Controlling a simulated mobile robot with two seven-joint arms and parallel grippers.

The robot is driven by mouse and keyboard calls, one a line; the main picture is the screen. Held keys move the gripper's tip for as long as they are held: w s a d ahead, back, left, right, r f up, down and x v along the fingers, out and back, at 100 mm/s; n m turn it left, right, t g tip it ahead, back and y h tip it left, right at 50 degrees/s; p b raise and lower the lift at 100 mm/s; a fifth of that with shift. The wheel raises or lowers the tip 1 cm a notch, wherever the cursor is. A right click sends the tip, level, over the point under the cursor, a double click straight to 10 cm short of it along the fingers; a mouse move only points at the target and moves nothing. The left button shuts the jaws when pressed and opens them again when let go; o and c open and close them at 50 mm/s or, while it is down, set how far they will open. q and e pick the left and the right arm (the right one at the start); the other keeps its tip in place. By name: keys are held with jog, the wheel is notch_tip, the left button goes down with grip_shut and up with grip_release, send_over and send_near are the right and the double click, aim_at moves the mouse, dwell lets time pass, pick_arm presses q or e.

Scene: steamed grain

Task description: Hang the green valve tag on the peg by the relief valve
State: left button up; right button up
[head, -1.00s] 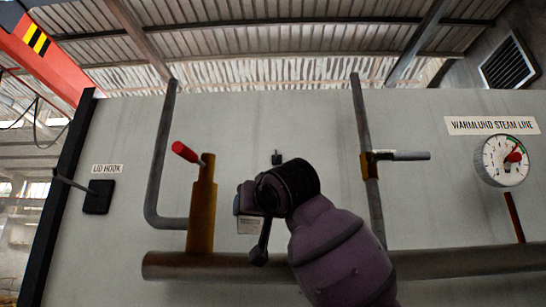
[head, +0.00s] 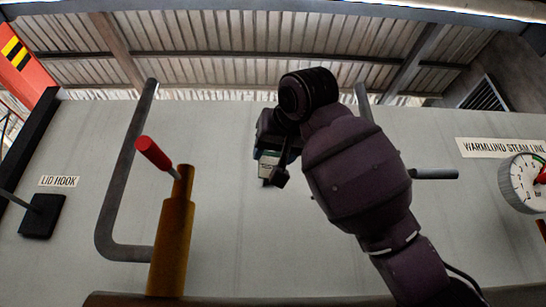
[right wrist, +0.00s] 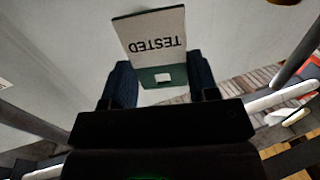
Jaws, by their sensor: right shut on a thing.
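The green valve tag (right wrist: 152,40) has a white face reading TESTED, upside down in the right wrist view, and a green band with a small light rectangle. My right gripper (right wrist: 162,80) is shut on its green end, one dark finger on each side. In the head view the tag (head: 268,164) shows partly below the right gripper (head: 272,150), in front of the grey panel. The brass relief valve (head: 174,230) with a red-tipped lever (head: 153,152) stands to the left. The peg cannot be made out; my gripper and arm may hide it. My left gripper is out of view.
A grey pipe (head: 125,185) bends beside the relief valve. A black lid hook (head: 42,216) is at far left. A valve handle (head: 435,174) and a round gauge (head: 522,183) are to the right. Bare panel (head: 225,225) lies between the relief valve and my arm.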

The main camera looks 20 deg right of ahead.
aim_at(275, 157)
jog(key=shift+w+d+f+p, duration=0.1)
jog(key=shift+w+d+p, duration=0.15)
jog(key=shift+w, duration=0.5)
jog(key=shift+w+d+p, duration=0.15)
jog(key=shift+w+p, duration=0.05)
jog(key=shift+w, duration=0.55)
pick_arm(q)
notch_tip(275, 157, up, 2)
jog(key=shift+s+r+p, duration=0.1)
jog(key=shift+p, duration=1)
pick_arm(e)
jog(key=w, duration=0.1)
jog(key=w+d, duration=0.1)
jog(key=w, duration=0.3)
jog(key=shift+w+d+f, duration=0.25)
jog(key=shift+f, duration=0.05)
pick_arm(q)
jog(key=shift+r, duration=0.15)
pick_arm(e)
jog(key=o, duration=1)
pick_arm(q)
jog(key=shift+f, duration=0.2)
